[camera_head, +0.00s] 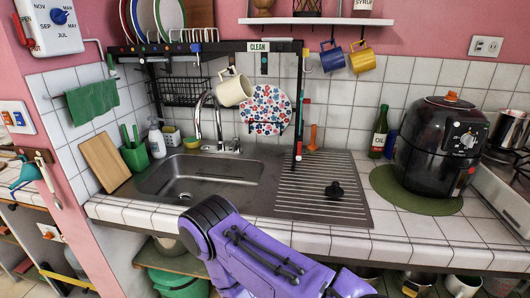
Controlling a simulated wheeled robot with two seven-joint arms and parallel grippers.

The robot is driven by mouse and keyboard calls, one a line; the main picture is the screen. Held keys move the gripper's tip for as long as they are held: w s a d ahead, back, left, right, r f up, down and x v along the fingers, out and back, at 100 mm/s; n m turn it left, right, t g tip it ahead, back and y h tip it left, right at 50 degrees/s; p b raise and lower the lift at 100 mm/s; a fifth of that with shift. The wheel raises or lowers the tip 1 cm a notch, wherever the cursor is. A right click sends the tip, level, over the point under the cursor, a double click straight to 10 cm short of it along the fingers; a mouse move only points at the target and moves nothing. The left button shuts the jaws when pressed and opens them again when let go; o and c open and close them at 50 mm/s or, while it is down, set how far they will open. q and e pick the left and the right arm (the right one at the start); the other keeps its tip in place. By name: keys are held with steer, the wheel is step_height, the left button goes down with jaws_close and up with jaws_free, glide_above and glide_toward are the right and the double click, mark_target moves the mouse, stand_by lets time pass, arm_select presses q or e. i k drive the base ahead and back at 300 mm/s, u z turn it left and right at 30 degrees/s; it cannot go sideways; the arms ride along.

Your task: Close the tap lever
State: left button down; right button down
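The chrome tap (218,128) stands behind the sink, its tall curved spout arching over the basin. A small chrome lever (236,144) shows at the right of its base; it is too small to tell its exact angle or whether water runs. A purple and black arm link of mine crosses the bottom middle, in front of the counter edge. Neither of my grippers is in view.
A black cooker (436,140) stands at right.

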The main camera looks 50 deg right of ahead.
mark_target(236, 139)
steer(key=z, duration=0.05)
steer(key=k, duration=0.35)
steer(key=z, duration=0.8)
